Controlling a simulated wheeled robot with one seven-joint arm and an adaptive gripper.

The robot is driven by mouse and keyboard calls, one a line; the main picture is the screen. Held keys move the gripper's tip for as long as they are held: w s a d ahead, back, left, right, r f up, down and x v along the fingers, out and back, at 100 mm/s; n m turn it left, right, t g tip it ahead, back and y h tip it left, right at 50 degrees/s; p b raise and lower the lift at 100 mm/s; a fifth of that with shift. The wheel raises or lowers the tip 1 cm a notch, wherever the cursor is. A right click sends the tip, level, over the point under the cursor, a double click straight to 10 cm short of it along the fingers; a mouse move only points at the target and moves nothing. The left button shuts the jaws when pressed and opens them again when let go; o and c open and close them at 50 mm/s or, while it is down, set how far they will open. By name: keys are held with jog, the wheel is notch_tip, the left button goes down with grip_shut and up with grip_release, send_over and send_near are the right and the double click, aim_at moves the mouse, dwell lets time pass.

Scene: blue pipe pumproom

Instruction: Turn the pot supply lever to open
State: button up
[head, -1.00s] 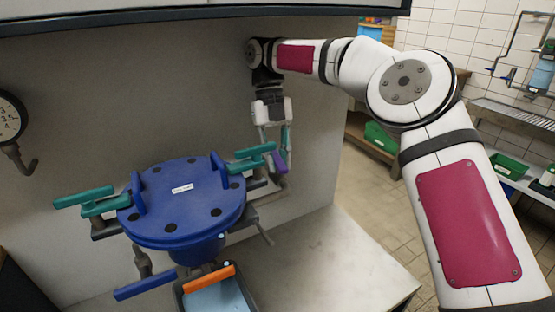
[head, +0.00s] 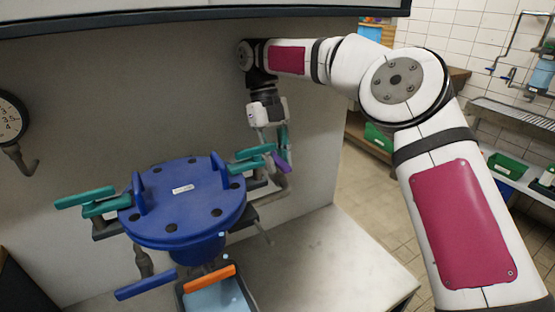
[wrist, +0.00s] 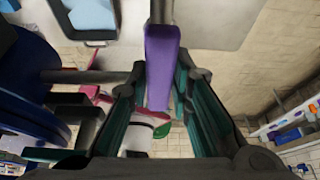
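The purple lever (head: 279,162) sits on piping at the right side of the blue pot (head: 170,226). In the wrist view the purple lever (wrist: 162,65) lies between my gripper's two teal fingers. My gripper (head: 272,150) points down at it, with the fingers spread to either side. The lever runs close to both fingertips in the wrist view (wrist: 162,85); I cannot tell whether they touch it. Nothing in view labels this lever as the pot supply lever.
Teal handles (head: 85,198) stick out on the pot's left and others (head: 252,160) on its right, close to my gripper. A blue lever (head: 146,284) and an orange one (head: 208,278) are in front. A gauge (head: 10,120) hangs at left. The bench (head: 340,255) is clear at right.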

jog(key=shift+o, duration=1.4)
